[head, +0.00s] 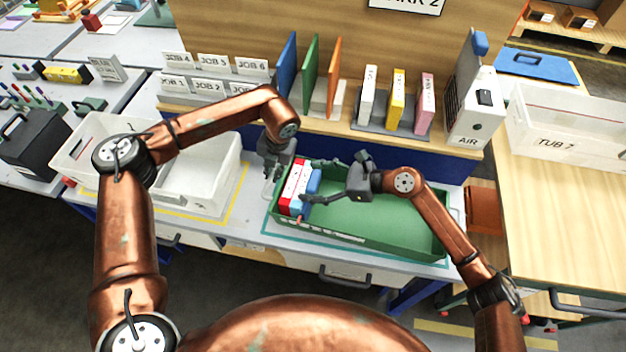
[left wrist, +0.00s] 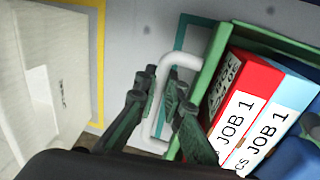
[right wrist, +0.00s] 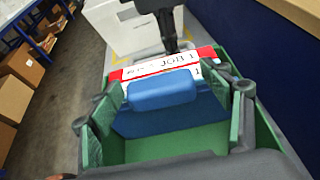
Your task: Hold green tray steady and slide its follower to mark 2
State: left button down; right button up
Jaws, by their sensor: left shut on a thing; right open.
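The green tray (head: 380,225) sits on the bench, with small white markings along its front wall that are too small to read. At its left end stand a red and a light-blue folder with white JOB 1 labels (head: 294,183). The blue follower (head: 313,182) stands against their right side; its raised grip (right wrist: 163,90) shows in the right wrist view. My left gripper (head: 272,172) is shut on the tray's white end handle (left wrist: 184,61). My right gripper (right wrist: 175,95) is open above the tray, its fingers on either side of the follower and apart from it.
A white bin (head: 205,175) stands left of the tray. Behind the tray, a wooden shelf holds folders (head: 398,95) and a white AIR box (head: 475,115). The tray's right part is empty. A white TUB 7 bin (head: 560,135) stands on the right table.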

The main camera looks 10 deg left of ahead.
pick_arm(q)
jog(key=shift+a, duration=0.1)
pick_arm(e)
jog(key=v, duration=1.2)
pick_arm(q)
jog(key=c, duration=2)
grip_release()
jog(key=shift+o, duration=0.2)
